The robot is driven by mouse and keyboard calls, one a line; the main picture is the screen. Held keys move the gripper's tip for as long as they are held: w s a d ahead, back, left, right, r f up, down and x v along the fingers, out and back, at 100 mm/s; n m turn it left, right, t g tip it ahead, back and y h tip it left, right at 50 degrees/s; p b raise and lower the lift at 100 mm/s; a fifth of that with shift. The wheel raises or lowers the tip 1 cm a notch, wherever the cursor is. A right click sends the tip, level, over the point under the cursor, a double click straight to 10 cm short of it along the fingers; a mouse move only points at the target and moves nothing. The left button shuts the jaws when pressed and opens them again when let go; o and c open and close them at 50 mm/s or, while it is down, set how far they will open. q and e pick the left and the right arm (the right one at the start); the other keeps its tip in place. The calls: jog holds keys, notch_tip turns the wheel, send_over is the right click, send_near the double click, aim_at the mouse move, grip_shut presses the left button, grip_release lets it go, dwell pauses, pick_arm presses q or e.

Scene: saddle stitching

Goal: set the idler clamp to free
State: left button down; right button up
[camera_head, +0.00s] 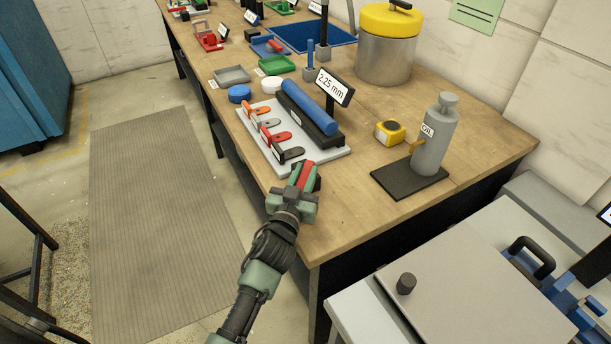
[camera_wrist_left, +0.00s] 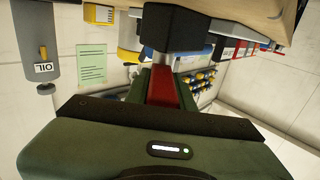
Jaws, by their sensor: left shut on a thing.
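My left gripper (camera_head: 303,180) is shut on a red piece (camera_head: 306,174), beside the near corner of a pale board on the workbench. In the left wrist view the red piece (camera_wrist_left: 164,88) lies between the fingers, with a dark block with a grey end (camera_wrist_left: 175,30) beyond it. The pale board (camera_head: 318,164) carries a blue roller (camera_head: 309,107) on a black base and several small orange, red and dark levers (camera_head: 276,136) with tags. I cannot tell which part is the idler clamp or its setting. My right gripper is not in view.
A 2.25 mm sign (camera_head: 333,86) stands behind the roller. To the right are a yellow tape measure (camera_head: 390,132) and a grey oil bottle (camera_head: 435,136) on a dark mat. A yellow-lidded pot (camera_head: 387,48) stands at the back. Bare bench lies around the mat.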

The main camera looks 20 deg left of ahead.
pick_arm(q)
jog(key=c, duration=1.2)
grip_release()
jog(key=shift+s, duration=0.1)
jog(key=s+b, duration=0.1)
jog(key=s, duration=0.5)
jog(key=shift+s+f, duration=0.1)
jog(key=shift+s, duration=0.65)
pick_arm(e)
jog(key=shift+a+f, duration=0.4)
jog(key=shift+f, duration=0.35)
